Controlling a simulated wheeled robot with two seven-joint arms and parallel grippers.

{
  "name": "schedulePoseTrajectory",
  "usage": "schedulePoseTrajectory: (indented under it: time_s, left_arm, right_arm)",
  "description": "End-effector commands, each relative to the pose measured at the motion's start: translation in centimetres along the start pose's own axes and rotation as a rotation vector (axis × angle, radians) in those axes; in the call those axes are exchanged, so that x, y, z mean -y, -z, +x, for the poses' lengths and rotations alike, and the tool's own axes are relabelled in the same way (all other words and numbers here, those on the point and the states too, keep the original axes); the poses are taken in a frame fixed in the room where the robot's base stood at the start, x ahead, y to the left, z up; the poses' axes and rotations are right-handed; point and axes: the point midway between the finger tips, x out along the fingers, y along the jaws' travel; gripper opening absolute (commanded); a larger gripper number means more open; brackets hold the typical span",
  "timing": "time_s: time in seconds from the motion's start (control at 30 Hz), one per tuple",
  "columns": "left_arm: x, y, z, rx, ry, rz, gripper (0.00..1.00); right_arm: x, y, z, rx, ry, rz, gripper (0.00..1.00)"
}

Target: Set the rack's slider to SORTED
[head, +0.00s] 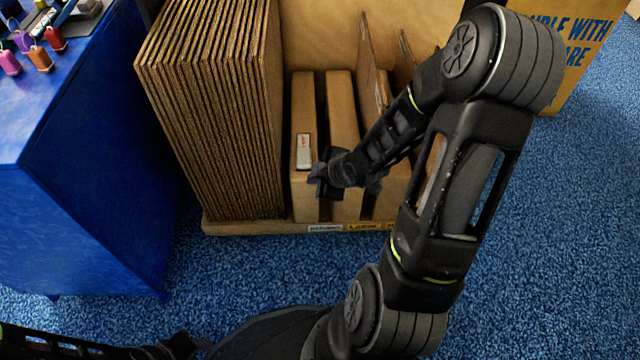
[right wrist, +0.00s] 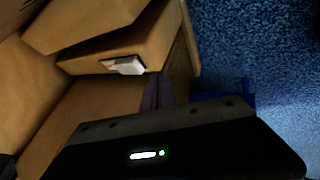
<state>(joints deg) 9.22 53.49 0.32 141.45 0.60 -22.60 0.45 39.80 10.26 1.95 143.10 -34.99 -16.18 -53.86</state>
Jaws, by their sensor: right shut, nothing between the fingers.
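The rack (head: 215,228) is a low cardboard stand holding upright carton sheets and boxes. A small pale slider plate with a reddish mark at its top (head: 304,151) sits on the front of a narrow carton in it. The plate also shows in the right wrist view (right wrist: 122,66), its lettering too small to read. My right gripper (head: 323,180) is shut and empty, just below and right of the plate, close to the carton front. In the right wrist view its fingers (right wrist: 157,92) appear apart from the plate. Part of my left arm shows at the bottom left, its jaws unclear.
A thick stack of corrugated sheets (head: 215,110) fills the rack's left side. Labels (head: 325,228) line its front edge. A blue table (head: 85,150) with small colored items stands left. A printed carton (head: 575,45) stands at the back right. Blue carpet is free at right.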

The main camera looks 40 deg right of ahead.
Motion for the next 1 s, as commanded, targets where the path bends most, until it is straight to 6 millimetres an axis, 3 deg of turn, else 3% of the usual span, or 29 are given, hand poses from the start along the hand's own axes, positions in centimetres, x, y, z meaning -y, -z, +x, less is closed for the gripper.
schedulePoseTrajectory:
  time_s: [0.03,0.23,0.33,0.5,1.0]
  left_arm:
    - [0.5,0.0,1.5,-0.004,0.0,0.0,0.36]
    - [1.2,0.4,3.5,-0.013,-0.002,-0.003,0.36]
    - [1.1,0.4,3.2,-0.012,-0.003,-0.003,0.36]
    - [1.1,0.4,3.3,-0.012,-0.004,-0.002,0.36]
    - [1.0,0.4,3.0,-0.011,-0.004,-0.002,0.36]
  right_arm:
    - [0.4,-0.2,1.9,-0.002,0.003,-0.002,0.0]
    - [0.4,-0.2,5.9,-0.001,0.003,-0.001,0.0]
    - [-1.6,-0.1,6.2,0.001,-0.003,0.001,0.0]
    - [-3.1,-0.1,7.0,0.001,0.0,0.0,0.0]
    - [-3.8,0.1,7.2,0.0,0.001,0.0,0.0]
